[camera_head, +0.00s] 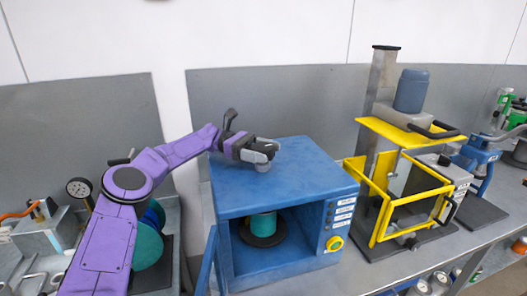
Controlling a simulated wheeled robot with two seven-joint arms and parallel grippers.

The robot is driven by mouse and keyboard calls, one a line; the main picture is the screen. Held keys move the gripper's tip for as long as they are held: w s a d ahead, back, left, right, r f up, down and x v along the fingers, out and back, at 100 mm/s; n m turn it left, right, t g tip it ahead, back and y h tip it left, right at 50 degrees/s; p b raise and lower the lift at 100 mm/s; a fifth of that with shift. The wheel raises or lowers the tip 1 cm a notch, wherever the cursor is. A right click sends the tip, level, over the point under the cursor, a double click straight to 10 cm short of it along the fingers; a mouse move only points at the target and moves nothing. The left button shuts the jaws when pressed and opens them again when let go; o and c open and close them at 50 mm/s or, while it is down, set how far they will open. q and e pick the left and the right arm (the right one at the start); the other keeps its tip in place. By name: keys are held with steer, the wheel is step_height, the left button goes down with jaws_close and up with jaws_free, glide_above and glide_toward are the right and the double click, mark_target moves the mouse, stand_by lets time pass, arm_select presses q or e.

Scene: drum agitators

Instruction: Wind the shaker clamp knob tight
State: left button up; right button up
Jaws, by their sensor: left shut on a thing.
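The shaker is a blue box-shaped machine (300,180) standing on the bench. Its front is open, and a teal can (263,222) stands upright inside on a dark round plate (263,238). The clamp knob (263,167) is a small grey piece on the shaker's top, mostly hidden under the gripper. My left gripper (266,156) reaches in from the left over the top and is shut on the knob. The jaws partly cover each other, so their exact grip on the knob is hard to see. My right gripper is not in view.
A blue door (207,262) stands open at the shaker's left. Labelled controls and a yellow-ringed knob (335,243) are on its right front. A yellow-framed machine (410,195) stands close on the right. A dial gauge (79,188) and a teal reel (148,245) are at left.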

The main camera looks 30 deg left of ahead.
arm_select(q)
steer(key=shift+d+f+m+g, duration=0.1)
steer(key=shift+f+m+g, duration=0.1)
steer(key=shift+m+g, duration=0.45)
steer(key=shift+f+g, duration=0.1)
steer(key=shift+g, duration=0.65)
steer(key=o, duration=1)
steer(key=shift+c, duration=0.2)
steer(key=shift+d, duration=0.1)
